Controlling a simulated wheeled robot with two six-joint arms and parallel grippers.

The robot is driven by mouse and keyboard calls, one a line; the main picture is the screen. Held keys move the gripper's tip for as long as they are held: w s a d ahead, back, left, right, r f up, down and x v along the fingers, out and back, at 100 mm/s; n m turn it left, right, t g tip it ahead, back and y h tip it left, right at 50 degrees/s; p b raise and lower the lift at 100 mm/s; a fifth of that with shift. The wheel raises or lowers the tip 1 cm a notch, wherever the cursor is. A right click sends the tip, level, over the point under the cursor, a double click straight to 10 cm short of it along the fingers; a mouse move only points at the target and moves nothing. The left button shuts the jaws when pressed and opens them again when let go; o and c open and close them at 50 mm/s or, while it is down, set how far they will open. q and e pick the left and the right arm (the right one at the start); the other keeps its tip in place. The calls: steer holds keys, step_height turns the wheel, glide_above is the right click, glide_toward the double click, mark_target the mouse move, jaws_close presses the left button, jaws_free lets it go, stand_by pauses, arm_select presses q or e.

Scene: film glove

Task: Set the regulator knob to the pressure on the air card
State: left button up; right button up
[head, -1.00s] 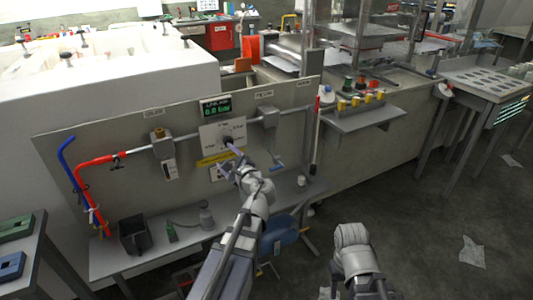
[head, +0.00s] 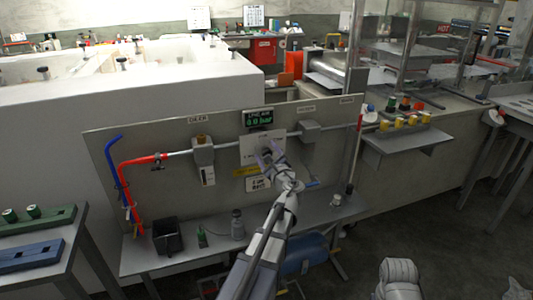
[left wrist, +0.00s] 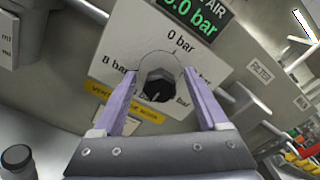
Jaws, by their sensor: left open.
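The dark regulator knob (left wrist: 160,84) sits on a white dial plate (left wrist: 125,45) marked in bar, with "0 bar" at the top and "8 bar" at the left. A small pale mark shows low on the knob. My left gripper (left wrist: 160,92) is open, its two purple fingers on either side of the knob; whether they touch it I cannot tell. In the head view the left gripper (head: 268,154) is in front of the dial plate. A white card (head: 258,184) hangs below the plate, its writing too small to read surely. The green display (head: 258,118) reads 0.0 bar.
Red and blue hoses (head: 128,185) run at the panel's left. A filter unit (head: 309,130) is on the pipe to the right. A black box (head: 166,236) and a grey bottle (head: 237,225) stand on the shelf below. A yellow label (left wrist: 125,103) lies under the dial.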

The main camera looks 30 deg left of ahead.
arm_select(q)
steer(key=shift+w+a, duration=0.15)
steer(key=shift+a, duration=0.1)
jaws_close()
stand_by(0.5)
